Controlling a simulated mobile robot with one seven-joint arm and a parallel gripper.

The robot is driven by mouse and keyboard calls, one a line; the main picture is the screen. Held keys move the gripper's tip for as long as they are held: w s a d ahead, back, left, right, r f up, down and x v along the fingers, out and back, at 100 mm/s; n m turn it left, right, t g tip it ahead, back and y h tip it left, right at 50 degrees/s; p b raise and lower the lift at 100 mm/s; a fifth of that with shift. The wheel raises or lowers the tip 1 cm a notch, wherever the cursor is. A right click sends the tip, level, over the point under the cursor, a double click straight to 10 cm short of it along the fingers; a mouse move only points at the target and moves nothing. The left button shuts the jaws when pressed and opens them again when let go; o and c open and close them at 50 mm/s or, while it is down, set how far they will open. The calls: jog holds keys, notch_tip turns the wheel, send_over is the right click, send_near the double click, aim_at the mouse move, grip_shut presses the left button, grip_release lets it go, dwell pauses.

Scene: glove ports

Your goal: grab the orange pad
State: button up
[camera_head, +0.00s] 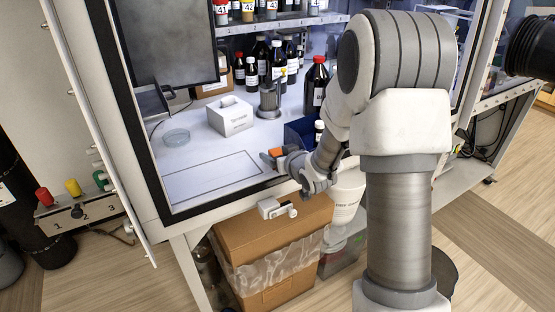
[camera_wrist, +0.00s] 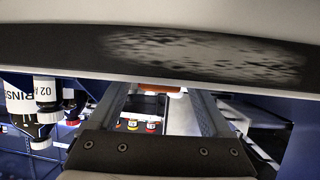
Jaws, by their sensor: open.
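The orange pad (camera_head: 276,152) is a small orange block at the front edge of the white work surface, left of a blue bin. In the wrist view a strip of the orange pad (camera_wrist: 160,86) shows at the far end, between the finger tips. My gripper (camera_head: 272,159) is at the pad, reaching in over the cabinet's front edge. In the wrist view the two fingers of my gripper (camera_wrist: 160,95) stand apart with a gap between them. Most of the pad is hidden, and I cannot tell whether a finger touches it.
A blue bin (camera_head: 300,132) stands close right of the pad, with a dark bottle (camera_head: 314,88) behind it. A white tissue box (camera_head: 231,116) and a glass dish (camera_head: 176,137) stand farther back. The outlined surface (camera_head: 212,178) to the left is clear.

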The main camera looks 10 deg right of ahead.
grip_shut()
dwell(0.4)
jog(key=shift+r, duration=0.1)
